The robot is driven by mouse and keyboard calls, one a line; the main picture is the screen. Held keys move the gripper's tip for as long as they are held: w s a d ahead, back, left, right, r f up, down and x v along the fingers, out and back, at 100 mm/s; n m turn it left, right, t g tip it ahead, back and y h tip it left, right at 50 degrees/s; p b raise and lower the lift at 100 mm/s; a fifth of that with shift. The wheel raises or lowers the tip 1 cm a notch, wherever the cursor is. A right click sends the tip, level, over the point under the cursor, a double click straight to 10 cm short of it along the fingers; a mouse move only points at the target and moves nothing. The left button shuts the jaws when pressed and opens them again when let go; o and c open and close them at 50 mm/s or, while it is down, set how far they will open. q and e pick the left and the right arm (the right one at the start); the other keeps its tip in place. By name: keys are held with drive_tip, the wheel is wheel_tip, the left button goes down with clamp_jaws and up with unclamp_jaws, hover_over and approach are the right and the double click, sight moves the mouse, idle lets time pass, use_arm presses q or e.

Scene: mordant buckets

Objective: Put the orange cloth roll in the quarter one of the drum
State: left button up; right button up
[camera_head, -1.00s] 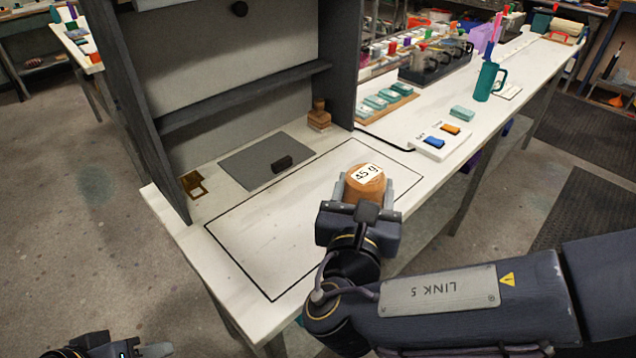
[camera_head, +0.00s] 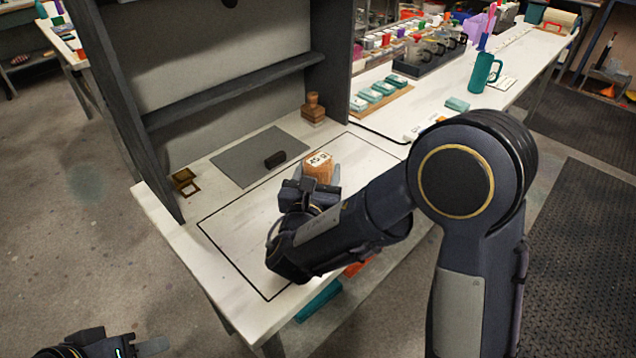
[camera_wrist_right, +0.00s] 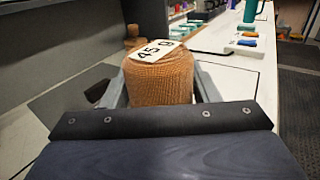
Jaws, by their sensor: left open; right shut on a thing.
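The orange cloth roll (camera_head: 318,168) is upright between the fingers of my right gripper (camera_head: 311,180), over the outlined area of the white table. In the right wrist view the roll (camera_wrist_right: 160,78) shows a woven surface and a white tag reading 45 g. The right gripper (camera_wrist_right: 160,90) is shut on it, a finger at each side. Whether the roll's bottom touches the table is hidden. My left gripper (camera_head: 135,348) is at the bottom left, off the table, open and empty. I cannot make out a drum with quarters in these views.
A black outline marks the white table (camera_head: 235,240). Behind it are a grey mat (camera_head: 245,155) with a small black block (camera_head: 275,159), a wooden stamp (camera_head: 314,108) and a brass frame (camera_head: 187,183). A grey shelf (camera_head: 235,90) stands behind. A teal mug (camera_head: 484,72) stands farther right.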

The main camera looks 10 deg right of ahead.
drive_tip(key=shift+f, duration=1.6)
drive_tip(key=shift+w+f+b, duration=0.1)
drive_tip(key=shift+f+b, duration=0.05)
drive_tip(key=shift+b, duration=0.15)
drive_tip(key=o, duration=1.1)
drive_tip(key=shift+c, duration=0.2)
drive_tip(key=shift+r, duration=0.25)
drive_tip(key=b+v, duration=0.1)
drive_tip(key=v, duration=0.9)
drive_tip(key=shift+s+a+f, duration=0.15)
drive_tip(key=shift+s+a, duration=0.05)
drive_tip(key=shift+s, duration=0.15)
drive_tip(key=shift+s+a, duration=0.15)
drive_tip(key=shift+s, duration=0.5)
